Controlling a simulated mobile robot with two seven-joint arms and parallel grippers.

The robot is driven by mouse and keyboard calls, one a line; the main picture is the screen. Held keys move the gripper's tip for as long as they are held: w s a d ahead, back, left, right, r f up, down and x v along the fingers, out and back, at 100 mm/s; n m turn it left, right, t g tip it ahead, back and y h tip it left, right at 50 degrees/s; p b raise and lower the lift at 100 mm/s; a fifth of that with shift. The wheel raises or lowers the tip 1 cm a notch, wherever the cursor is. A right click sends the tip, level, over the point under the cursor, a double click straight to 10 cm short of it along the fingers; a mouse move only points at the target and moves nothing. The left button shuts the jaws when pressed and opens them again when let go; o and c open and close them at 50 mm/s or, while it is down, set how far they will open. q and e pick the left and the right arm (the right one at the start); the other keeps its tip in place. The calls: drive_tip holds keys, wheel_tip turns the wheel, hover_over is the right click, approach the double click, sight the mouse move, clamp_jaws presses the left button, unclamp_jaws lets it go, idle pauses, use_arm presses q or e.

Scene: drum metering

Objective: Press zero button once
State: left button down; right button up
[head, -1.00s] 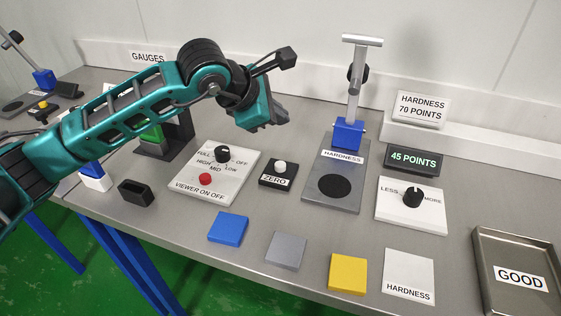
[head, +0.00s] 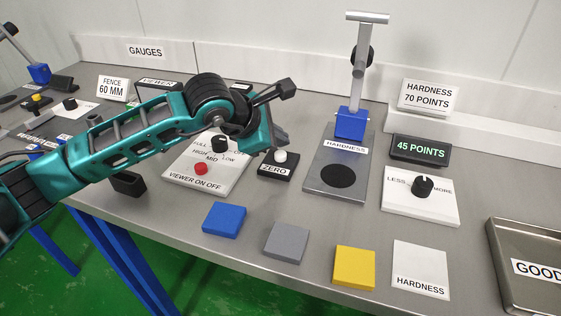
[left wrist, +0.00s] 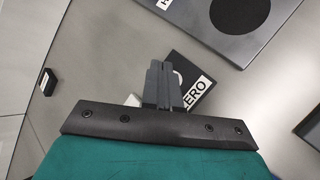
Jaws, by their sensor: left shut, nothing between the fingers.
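The zero button is a white round cap (head: 280,156) on a small black box labelled ZERO (head: 276,172), on the bench between the viewer panel and the hardness stand. My left gripper (head: 279,143) is shut and empty, just above and beside the white cap in the head view. In the left wrist view the closed fingers (left wrist: 162,84) overlap the ZERO box (left wrist: 190,68) and hide most of the cap. I cannot tell whether they touch it. My right gripper is in neither view.
The hardness stand (head: 320,184) with its upright post is right of the ZERO box. The viewer panel (head: 178,165) with knob and red button is left. A display (head: 420,150) reads 45 POINTS. Blue (head: 224,220), grey (head: 286,243) and yellow (head: 354,267) blocks lie in front.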

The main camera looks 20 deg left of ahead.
use_arm(q)
drive_tip(key=shift+f, duration=0.1)
idle(0.8)
idle(1.0)
drive_tip(key=shift+f, duration=0.1)
drive_tip(key=shift+f+b, duration=0.3)
drive_tip(key=shift+b, duration=0.2)
